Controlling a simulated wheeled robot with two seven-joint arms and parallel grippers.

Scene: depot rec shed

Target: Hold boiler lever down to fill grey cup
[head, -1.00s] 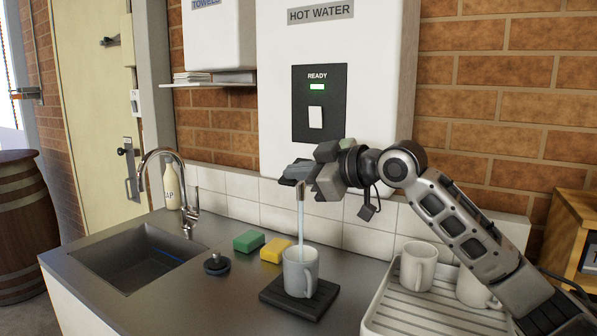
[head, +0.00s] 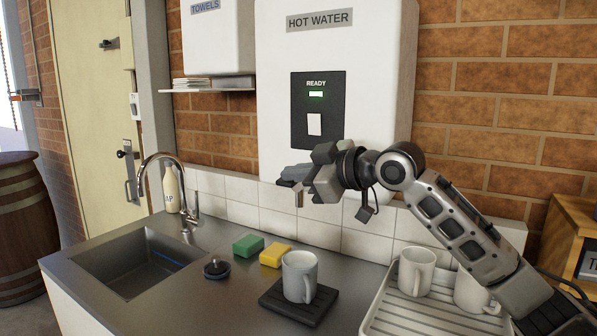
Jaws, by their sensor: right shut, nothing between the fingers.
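The grey cup (head: 299,275) stands upright on a black slatted drip mat (head: 286,309), under the boiler's spout (head: 299,196). No water runs from the spout. How full the cup is I cannot tell. The white boiler (head: 392,70), marked HOT WATER, hangs on the wall with its READY light (head: 316,94) green. My right gripper (head: 298,173) is shut with nothing held, at the boiler's lower edge just above the spout. It hides most of the lever, so I cannot tell whether they touch. My left gripper is not in view.
Two pale mugs (head: 416,272) stand on a white draining tray (head: 398,312) at the right. A green sponge (head: 247,245), a yellow sponge (head: 274,255) and a black plug (head: 216,268) lie left of the cup. The sink (head: 132,262) is further left.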

